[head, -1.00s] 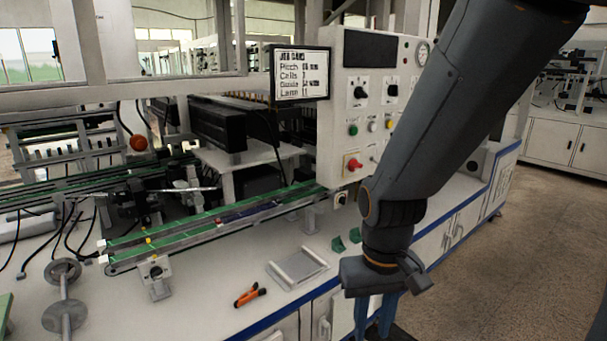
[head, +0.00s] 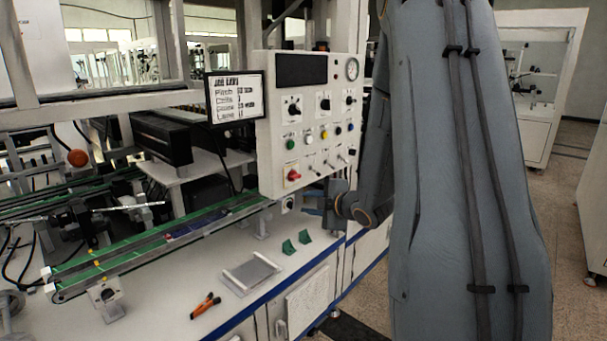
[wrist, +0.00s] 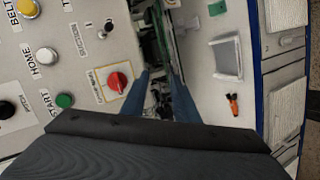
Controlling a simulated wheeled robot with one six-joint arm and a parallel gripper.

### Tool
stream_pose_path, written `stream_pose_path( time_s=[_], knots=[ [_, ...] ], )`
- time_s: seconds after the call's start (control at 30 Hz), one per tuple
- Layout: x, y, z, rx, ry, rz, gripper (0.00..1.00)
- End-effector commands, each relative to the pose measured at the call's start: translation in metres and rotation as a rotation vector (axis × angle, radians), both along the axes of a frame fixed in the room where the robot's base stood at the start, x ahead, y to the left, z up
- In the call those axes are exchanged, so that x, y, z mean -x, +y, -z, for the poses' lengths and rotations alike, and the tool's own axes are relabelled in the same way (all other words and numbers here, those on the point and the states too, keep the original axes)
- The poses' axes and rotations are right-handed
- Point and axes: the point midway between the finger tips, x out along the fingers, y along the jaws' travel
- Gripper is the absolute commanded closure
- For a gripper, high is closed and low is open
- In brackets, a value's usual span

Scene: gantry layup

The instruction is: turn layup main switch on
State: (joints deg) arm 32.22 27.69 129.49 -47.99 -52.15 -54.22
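The control panel (head: 262,150) stands upright over the bench. A red rotary knob (head: 293,175) is at its lower left, taken as the main switch. In the wrist view the red knob (wrist: 118,82) sits on a white plate with a yellow border, left of the fingers. My gripper (head: 308,203) is below and right of the knob in the head view, with its fingers pointing left. In the wrist view my gripper (wrist: 162,74) has its two blue fingers apart with nothing between them. The fingers are not touching the knob. Small lettering by the knob is unreadable.
A green START button (wrist: 64,100), other buttons, selector knobs and toggles share the panel. A green conveyor (head: 160,243) runs beneath it. A grey tray (head: 250,274), green brackets (head: 289,246) and orange-handled pliers (head: 206,305) lie on the bench.

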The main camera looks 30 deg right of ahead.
Motion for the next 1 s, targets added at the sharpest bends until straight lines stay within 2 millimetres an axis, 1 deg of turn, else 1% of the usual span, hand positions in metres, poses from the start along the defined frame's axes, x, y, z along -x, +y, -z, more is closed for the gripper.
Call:
stream_pose_path(
  time_s=[0.03, 0.1, 0.2, 0.37, 0.47, 0.57, 0.8, 1.0],
  knots=[
    [0.003, -0.011, -0.009, 0.039, -0.067, -0.051, 0.73],
    [0.006, -0.017, -0.023, 0.096, -0.171, -0.128, 0.73],
    [0.015, -0.023, -0.039, 0.156, -0.290, -0.207, 0.73],
    [0.027, -0.027, -0.053, 0.205, -0.405, -0.271, 0.73],
    [0.026, -0.026, -0.056, 0.215, -0.428, -0.284, 0.73],
    [0.016, -0.022, -0.057, 0.217, -0.432, -0.288, 0.73],
    [-0.019, -0.008, -0.058, 0.216, -0.431, -0.288, 0.73],
    [-0.039, -0.002, -0.057, 0.215, -0.429, -0.286, 0.73]
  ],
)
